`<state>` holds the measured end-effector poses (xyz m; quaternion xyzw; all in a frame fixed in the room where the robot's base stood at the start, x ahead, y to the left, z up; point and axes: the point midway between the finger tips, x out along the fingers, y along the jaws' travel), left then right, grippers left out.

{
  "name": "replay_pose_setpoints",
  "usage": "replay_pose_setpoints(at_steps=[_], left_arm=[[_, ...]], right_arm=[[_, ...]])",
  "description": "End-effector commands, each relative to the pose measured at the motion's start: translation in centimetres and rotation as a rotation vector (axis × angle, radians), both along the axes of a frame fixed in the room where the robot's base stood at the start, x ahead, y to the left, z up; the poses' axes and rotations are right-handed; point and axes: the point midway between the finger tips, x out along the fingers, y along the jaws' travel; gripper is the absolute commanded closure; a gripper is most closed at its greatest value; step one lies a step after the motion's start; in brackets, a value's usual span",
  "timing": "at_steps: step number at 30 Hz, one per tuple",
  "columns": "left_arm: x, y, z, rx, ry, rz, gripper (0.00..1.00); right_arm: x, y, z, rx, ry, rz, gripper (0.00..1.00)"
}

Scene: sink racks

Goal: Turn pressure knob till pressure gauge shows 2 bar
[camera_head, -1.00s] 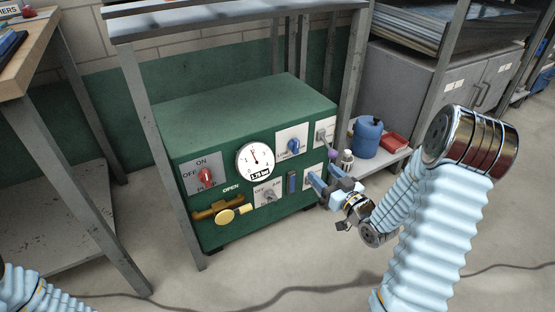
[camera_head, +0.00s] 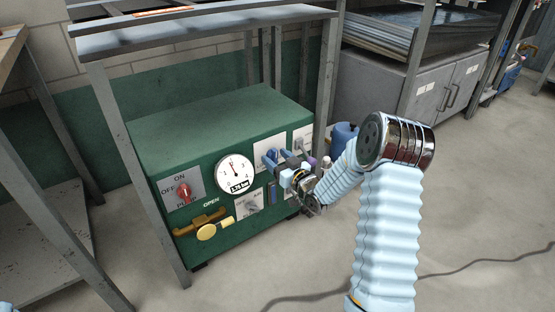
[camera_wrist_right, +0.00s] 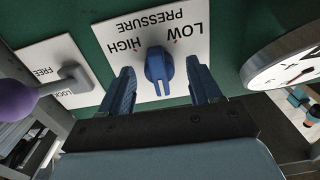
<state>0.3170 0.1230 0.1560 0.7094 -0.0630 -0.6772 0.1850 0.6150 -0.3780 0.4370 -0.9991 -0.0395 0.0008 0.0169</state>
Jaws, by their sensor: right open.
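The blue pressure knob (camera_wrist_right: 158,66) is on a white plate (camera_wrist_right: 118,27) marked LOW, HIGH and PRESSURE in the right wrist view. My right gripper (camera_wrist_right: 160,80) is open, with one finger on each side of the knob and gaps visible on both sides. In the head view the right gripper (camera_head: 273,157) is at the knob and largely hides it. The round white pressure gauge (camera_head: 235,173) is left of the knob; its needle points nearly straight up, and its small readout looks like 1.75 bar.
The green machine (camera_head: 213,118) also carries a red pump switch (camera_head: 184,191), a yellow valve handle (camera_head: 206,231) and a grey lever (camera_wrist_right: 72,79) with a purple knob (camera_wrist_right: 17,101). Metal shelf legs (camera_head: 137,170) stand close to it. A blue container (camera_head: 343,136) is at right.

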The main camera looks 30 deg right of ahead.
Motion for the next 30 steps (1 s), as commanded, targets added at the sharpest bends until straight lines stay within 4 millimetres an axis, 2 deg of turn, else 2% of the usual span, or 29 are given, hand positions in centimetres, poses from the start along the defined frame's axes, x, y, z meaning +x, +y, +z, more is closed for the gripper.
replay_pose_setpoints(at_steps=[2,3,13,17,24,30], left_arm=[[0.0,0.0,0.0,0.0,0.0,0.0,0.14],[0.0,0.0,0.0,0.0,0.0,0.0,0.14],[0.0,0.0,0.0,0.0,0.0,0.0,0.14],[0.0,0.0,-0.5,0.0,-0.001,0.0,0.14],[0.1,0.0,-1.9,0.001,-0.003,0.002,0.14],[0.1,0.0,-1.7,0.001,-0.004,0.003,0.14]], right_arm=[[0.0,0.0,0.0,0.0,0.0,0.0,0.37],[0.0,0.0,0.0,0.0,0.0,0.0,0.4],[0.0,0.0,0.0,0.0,0.0,0.0,0.91],[0.0,0.0,-0.2,0.033,0.002,0.0,0.92],[0.0,-0.1,-0.2,0.246,0.019,-0.001,0.92],[0.0,-0.1,0.0,0.264,0.021,-0.001,0.92]])
